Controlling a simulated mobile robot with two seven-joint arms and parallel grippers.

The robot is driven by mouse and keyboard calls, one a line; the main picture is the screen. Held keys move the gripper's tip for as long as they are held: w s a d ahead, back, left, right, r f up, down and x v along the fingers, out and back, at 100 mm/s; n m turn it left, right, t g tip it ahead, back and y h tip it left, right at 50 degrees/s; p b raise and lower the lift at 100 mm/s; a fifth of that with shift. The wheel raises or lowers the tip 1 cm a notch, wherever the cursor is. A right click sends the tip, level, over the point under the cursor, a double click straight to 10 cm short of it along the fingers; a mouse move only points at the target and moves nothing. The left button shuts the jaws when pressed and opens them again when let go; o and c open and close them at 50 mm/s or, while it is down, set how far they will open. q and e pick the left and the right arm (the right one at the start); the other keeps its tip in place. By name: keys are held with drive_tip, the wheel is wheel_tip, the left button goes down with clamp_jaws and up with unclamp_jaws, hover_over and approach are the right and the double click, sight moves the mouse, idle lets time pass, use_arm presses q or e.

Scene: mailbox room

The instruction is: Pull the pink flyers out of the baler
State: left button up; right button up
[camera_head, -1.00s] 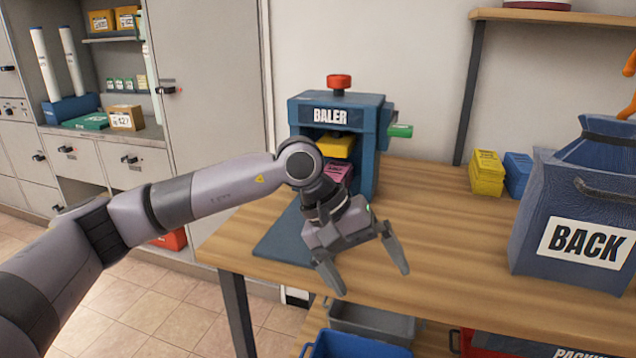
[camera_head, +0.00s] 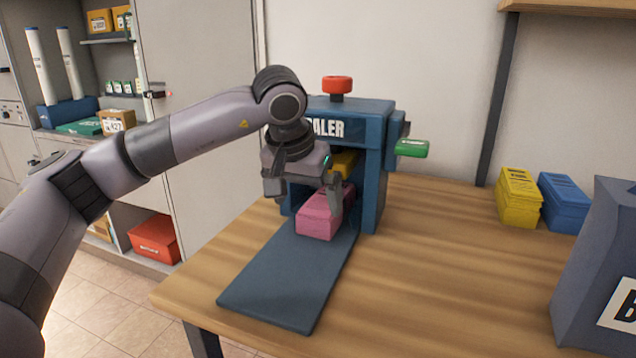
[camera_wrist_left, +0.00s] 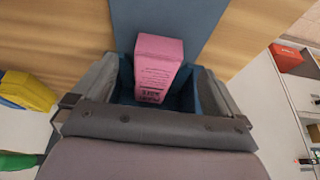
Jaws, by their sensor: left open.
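The blue baler (camera_head: 372,165) stands on the wooden table, with a red knob on top and a green-tipped handle at its right. The pink flyers (camera_head: 318,220) are a block at the baler's mouth, partly out over the blue tongue board (camera_head: 285,280). Their rear part is hidden inside. My left gripper (camera_head: 305,200) is open over the flyers, one finger near each side. In the left wrist view the pink flyers (camera_wrist_left: 155,68) stand between the spread fingers, with gaps at both sides. My right gripper is not in view.
A yellow block (camera_head: 344,163) is inside the baler above the flyers. Yellow (camera_head: 518,198) and blue (camera_head: 563,203) stacks stand at the right, near the dark blue bag (camera_head: 600,285). The table's middle is clear.

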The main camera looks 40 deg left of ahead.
sight(313, 221)
use_arm(q)
drive_tip(key=shift+b+x, duration=0.4)
drive_tip(key=shift+x, duration=3.15)
drive_tip(key=shift+w, duration=0.1)
drive_tip(key=c, duration=1.3)
drive_tip(key=shift+d, duration=0.1)
